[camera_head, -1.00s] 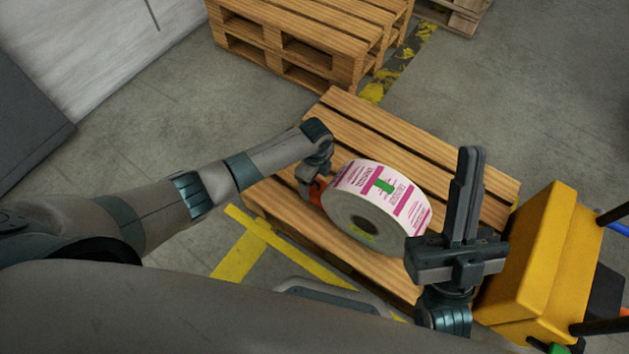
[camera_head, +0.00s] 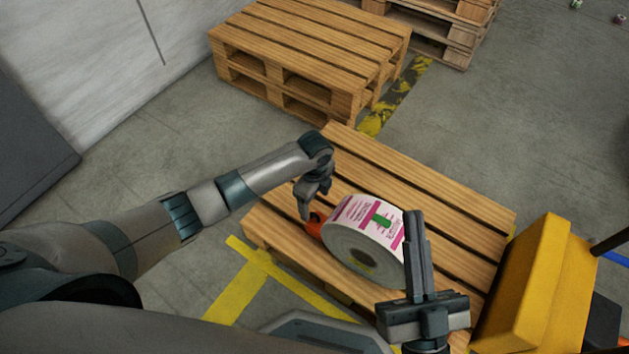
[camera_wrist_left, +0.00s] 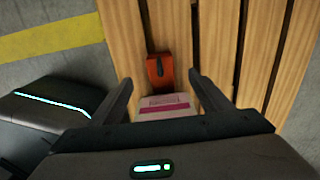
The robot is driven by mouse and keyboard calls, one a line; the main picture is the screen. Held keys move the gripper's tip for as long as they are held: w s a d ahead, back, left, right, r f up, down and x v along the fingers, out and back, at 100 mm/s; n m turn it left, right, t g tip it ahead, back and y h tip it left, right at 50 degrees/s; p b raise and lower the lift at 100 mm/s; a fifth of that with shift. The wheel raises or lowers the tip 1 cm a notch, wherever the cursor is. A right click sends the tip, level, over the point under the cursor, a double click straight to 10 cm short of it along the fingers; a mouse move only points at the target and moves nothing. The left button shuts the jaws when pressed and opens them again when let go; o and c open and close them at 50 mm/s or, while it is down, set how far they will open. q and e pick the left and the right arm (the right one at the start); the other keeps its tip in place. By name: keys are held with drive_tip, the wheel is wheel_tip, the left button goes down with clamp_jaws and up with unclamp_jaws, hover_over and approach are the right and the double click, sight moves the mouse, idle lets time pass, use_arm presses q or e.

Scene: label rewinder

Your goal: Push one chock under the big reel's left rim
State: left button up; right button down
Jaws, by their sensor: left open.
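The big reel (camera_head: 365,238), a wide roll of white labels with magenta print and a green mark, lies on its curved side on the wooden pallet (camera_head: 440,205). An orange chock (camera_head: 315,225) sits on the pallet against or very near the reel's left rim. In the left wrist view the chock (camera_wrist_left: 160,70) lies just beyond the reel's label face (camera_wrist_left: 166,105). My left gripper (camera_head: 304,212) is open, right by the chock, with its fingers (camera_wrist_left: 160,82) either side and apart from it. My right gripper (camera_head: 416,225) stands upright in front of the reel's right side and hides part of it; its fingers look close together.
A yellow box-shaped unit (camera_head: 525,285) stands at the pallet's right end. A stacked wooden pallet (camera_head: 310,50) stands behind. Yellow floor tape (camera_head: 240,285) runs along the front left. Bare pallet slats are free behind the reel.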

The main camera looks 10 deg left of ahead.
use_arm(q)
wheel_tip(320, 180, up, 8)
drive_tip(key=p, duration=0.2)
drive_tip(key=shift+r, duration=0.15)
use_arm(e)
drive_tip(key=w+f+g+h, duration=0.1)
drive_tip(key=w+f+g, duration=0.2)
drive_tip(key=f+g, duration=0.2)
drive_tip(key=shift+w+d+f+h, duration=0.35)
drive_tip(key=shift+w+f+h, duration=0.05)
drive_tip(key=shift+f, duration=1.25)
use_arm(q)
drive_tip(key=shift+s, duration=0.1)
use_arm(e)
drive_tip(key=shift+s, duration=0.1)
